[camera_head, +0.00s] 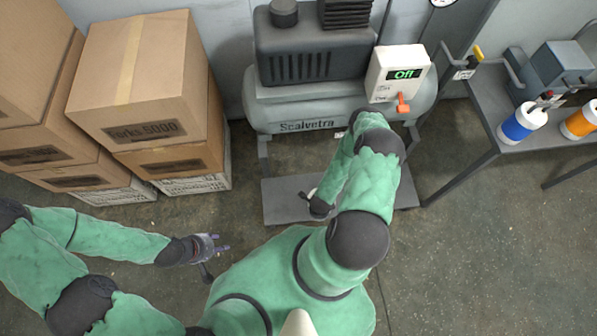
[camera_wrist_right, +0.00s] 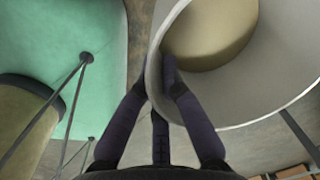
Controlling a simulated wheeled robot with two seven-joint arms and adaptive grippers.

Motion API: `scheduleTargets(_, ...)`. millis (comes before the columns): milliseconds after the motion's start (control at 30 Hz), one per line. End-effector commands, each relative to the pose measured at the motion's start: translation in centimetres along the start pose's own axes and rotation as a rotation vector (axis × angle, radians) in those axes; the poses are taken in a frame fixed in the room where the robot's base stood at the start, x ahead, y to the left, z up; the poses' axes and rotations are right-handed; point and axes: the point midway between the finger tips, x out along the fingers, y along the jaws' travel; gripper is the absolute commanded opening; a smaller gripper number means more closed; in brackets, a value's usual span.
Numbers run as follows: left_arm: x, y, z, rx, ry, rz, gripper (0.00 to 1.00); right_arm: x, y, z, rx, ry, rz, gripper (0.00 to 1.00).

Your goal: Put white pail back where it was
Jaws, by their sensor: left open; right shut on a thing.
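The white pail (camera_wrist_right: 235,103) fills the upper right of the right wrist view, with something tan inside it. My right gripper (camera_wrist_right: 155,82) is shut on its rim wall, with a finger on the inside. In the head view my right gripper (camera_head: 318,207) is over the grey platform at the foot of the compressor. Only a pale sliver of the pail (camera_head: 312,193) shows there; my arm hides the rest. I cannot tell whether the pail touches the platform or floor. My left gripper (camera_head: 207,248) is open and empty above the floor at the left.
The compressor (camera_head: 320,120) stands at the back, with an "Off" control box (camera_head: 398,75) and an orange lever. Cardboard boxes (camera_head: 140,80) are stacked at the left. A grey table (camera_head: 490,110) with blue and orange rolls stands at the right. The floor at lower right is clear.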

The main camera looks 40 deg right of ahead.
Motion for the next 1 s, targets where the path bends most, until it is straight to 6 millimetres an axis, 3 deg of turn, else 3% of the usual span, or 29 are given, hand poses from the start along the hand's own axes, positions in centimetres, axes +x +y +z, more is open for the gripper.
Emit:
scheduleTargets(200, 2.0, -0.7, -0.1, 0.000, 0.000, 0.000, 0.45, 2.8, -2.7, 4.3, -0.008, -0.003, -0.008, 0.00)
scheduleTargets(400, 3.7, -1.3, -0.1, -0.001, 0.000, 0.000, 0.45, 6.0, -4.0, 6.9, -0.004, -0.002, -0.006, 0.00)
scheduleTargets(533, 4.5, -1.6, -0.2, 0.000, 0.000, 0.000, 0.45, 7.5, -4.7, 8.0, -0.002, -0.002, -0.005, 0.00)
scheduleTargets(833, 5.2, -1.9, -0.2, 0.000, 0.000, 0.000, 0.45, 9.0, -5.3, 9.1, -0.003, -0.002, -0.005, 0.00)
scheduleTargets(1000, 6.4, -2.3, -0.3, 0.000, 0.000, 0.000, 0.45, 11.5, -5.2, 9.2, -0.001, -0.001, -0.004, 0.00)
